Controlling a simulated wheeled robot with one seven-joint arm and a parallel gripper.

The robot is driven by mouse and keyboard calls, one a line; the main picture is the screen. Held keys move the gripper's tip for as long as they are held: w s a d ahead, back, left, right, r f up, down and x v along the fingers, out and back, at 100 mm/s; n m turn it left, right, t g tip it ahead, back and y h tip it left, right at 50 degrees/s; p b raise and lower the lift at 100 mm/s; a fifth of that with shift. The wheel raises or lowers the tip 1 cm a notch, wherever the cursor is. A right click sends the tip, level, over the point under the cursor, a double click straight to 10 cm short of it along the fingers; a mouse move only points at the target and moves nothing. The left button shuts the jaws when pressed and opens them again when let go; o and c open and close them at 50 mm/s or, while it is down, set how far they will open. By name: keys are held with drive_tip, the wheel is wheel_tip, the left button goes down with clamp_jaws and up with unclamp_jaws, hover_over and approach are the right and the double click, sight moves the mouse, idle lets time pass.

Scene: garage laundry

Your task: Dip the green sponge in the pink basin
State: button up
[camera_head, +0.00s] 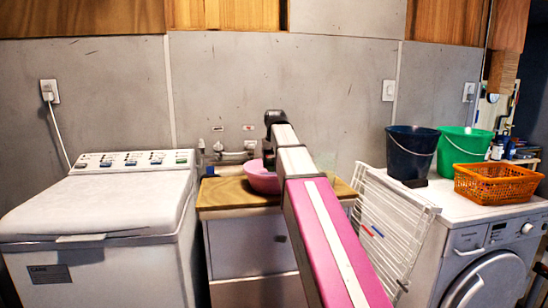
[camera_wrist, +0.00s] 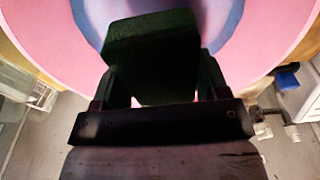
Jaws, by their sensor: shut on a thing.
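The pink basin (camera_head: 262,180) stands on the wooden top of the cabinet, partly hidden behind my arm in the head view. In the wrist view the pink basin (camera_wrist: 62,22) fills the upper part of the picture, with a bluish area inside it. The green sponge (camera_wrist: 152,55) is dark and held between the two fingers of my gripper (camera_wrist: 158,85). The sponge overlaps the basin's inside in the wrist view; whether it touches the bottom cannot be told. The sponge and the fingertips are hidden behind my arm in the head view.
The wooden counter (camera_head: 225,194) has a tap (camera_head: 235,155) behind it. A white top-load washer (camera_head: 100,215) stands left. A folded white drying rack (camera_head: 385,225) leans at right, beside a front-loader (camera_head: 480,235) bearing a dark bucket (camera_head: 410,152), a green bucket (camera_head: 462,148) and an orange basket (camera_head: 498,184).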

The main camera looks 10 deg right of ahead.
sight(274, 160)
drive_tip(key=shift+f, duration=3.05)
drive_tip(key=shift+r, duration=6.1)
